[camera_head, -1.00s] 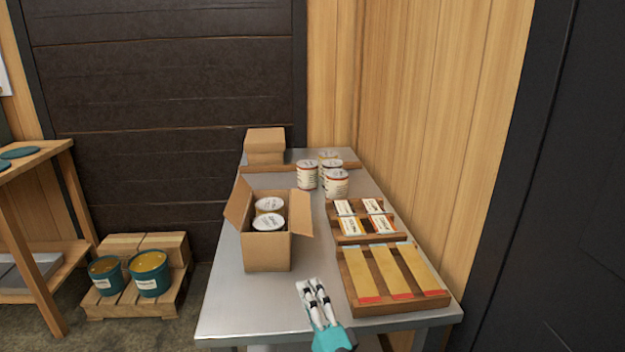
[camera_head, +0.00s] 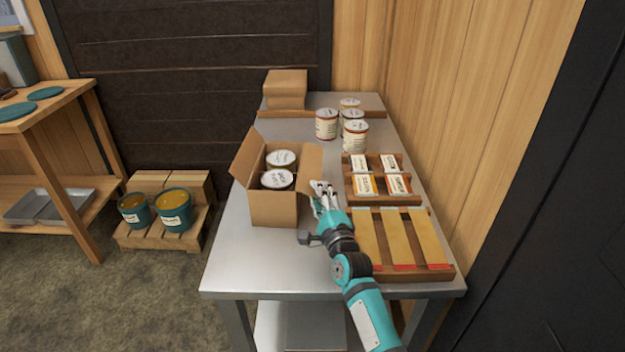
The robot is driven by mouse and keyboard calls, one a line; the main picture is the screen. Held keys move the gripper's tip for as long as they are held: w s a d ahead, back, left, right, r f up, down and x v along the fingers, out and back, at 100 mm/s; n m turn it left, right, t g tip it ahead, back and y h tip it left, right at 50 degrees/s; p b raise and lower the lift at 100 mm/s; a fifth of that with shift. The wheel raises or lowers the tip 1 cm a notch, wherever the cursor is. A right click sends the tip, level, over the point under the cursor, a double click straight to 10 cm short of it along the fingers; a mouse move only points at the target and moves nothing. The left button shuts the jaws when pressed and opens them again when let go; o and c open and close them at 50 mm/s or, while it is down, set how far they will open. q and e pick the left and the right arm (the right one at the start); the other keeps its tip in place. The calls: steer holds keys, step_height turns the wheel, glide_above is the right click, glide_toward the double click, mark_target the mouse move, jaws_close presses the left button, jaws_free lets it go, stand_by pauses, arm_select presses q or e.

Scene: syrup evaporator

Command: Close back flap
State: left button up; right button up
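An open cardboard box (camera_head: 273,208) stands on the metal table with two labelled cans (camera_head: 277,180) inside. Its left flap (camera_head: 244,156) stands up and leans outward. Its right flap (camera_head: 311,166) also stands out to the side. I cannot clearly make out a separate back flap. My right gripper (camera_head: 324,188) is just right of the box, its fingertips pointing to the back near the lower part of the right flap. I cannot tell whether it touches. Its fingers look close together and hold nothing visible. My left gripper is not in view.
A closed carton (camera_head: 285,88) stands at the table's back, with several cans (camera_head: 355,136) to its right. A rack of small packets (camera_head: 381,198) and a wooden tray with yellow strips (camera_head: 441,272) line the right side. The front left of the metal table (camera_head: 245,265) is clear.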

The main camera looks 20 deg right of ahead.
mark_target(312, 167)
steer(key=w, duration=0.5)
steer(key=shift+w+r, duration=0.2)
steer(key=shift+r, duration=0.1)
jaws_close()
